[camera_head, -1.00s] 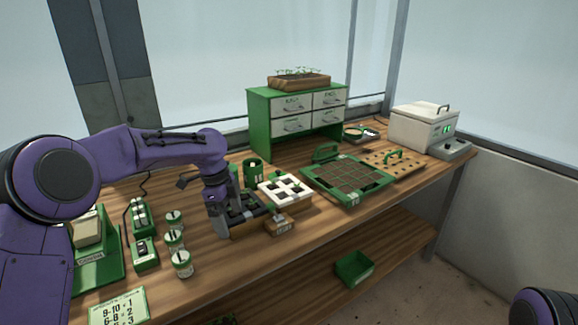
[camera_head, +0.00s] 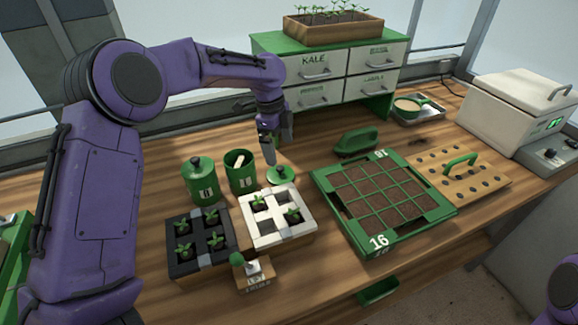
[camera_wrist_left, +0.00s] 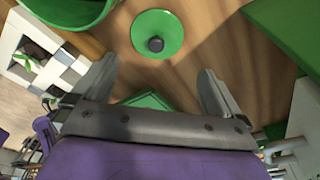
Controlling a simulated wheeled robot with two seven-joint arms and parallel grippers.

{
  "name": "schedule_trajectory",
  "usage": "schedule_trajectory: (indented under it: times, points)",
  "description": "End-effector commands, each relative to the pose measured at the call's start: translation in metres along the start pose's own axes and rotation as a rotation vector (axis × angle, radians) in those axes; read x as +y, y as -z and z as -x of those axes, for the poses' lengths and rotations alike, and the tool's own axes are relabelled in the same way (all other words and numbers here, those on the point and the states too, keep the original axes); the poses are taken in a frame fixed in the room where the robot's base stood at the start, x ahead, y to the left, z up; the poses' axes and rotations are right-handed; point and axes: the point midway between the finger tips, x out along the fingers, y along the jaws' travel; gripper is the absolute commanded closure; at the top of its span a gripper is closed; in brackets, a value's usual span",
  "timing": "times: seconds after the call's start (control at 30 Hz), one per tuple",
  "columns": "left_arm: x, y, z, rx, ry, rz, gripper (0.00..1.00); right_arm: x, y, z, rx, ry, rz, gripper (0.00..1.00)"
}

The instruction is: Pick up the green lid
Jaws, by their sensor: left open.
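The green lid (camera_head: 281,174) is a small round disc with a dark knob. It lies on the wooden table beside the open green canister (camera_head: 240,170) and behind the white tray. In the left wrist view the lid (camera_wrist_left: 157,18) lies flat, knob facing the camera, beyond the fingertips. My left gripper (camera_head: 268,157) points down just above and behind the lid. Its two fingers (camera_wrist_left: 158,68) are spread with nothing between them, and the lid is not touched. My right gripper is out of view; only a purple arm part shows at lower right.
A lidded green canister (camera_head: 201,185) stands left of the open one. The white tray (camera_head: 280,238) and black tray (camera_head: 203,262) hold seedlings. A green drawer cabinet (camera_head: 330,75) stands behind, and a gridded soil tray (camera_head: 385,200) is right.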

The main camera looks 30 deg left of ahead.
Motion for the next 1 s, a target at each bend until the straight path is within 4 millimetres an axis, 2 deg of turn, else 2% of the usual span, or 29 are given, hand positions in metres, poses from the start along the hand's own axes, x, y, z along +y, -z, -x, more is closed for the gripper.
schedule_trajectory:
  times: [0.1, 0.23, 0.47, 0.73, 0.77, 0.8, 0.87, 0.9, 1.0]
  points:
    - [0.000, -0.003, -0.021, 0.000, -0.003, 0.006, 0.00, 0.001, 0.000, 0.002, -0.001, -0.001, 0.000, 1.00]
    - [-0.003, -0.005, -0.037, 0.000, -0.006, 0.008, 0.00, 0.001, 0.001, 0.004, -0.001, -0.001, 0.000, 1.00]
    - [-0.006, -0.006, -0.078, -0.001, -0.009, 0.006, 0.00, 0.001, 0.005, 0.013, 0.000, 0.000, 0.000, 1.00]
    - [-0.007, -0.006, -0.085, -0.001, -0.005, 0.006, 0.00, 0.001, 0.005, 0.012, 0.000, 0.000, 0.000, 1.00]
    - [-0.006, -0.006, -0.085, -0.001, -0.005, 0.006, 0.03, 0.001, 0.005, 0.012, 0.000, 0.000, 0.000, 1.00]
    - [-0.006, -0.006, -0.085, -0.001, -0.005, 0.006, 0.16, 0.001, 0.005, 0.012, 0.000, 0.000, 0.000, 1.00]
    - [-0.007, -0.006, -0.085, -0.001, -0.005, 0.006, 0.36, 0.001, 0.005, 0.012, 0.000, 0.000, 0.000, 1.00]
    - [-0.007, -0.006, -0.085, -0.001, -0.005, 0.006, 0.41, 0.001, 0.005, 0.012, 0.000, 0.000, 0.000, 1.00]
    - [-0.007, -0.006, -0.086, -0.001, -0.005, 0.005, 0.41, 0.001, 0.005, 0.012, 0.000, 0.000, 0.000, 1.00]
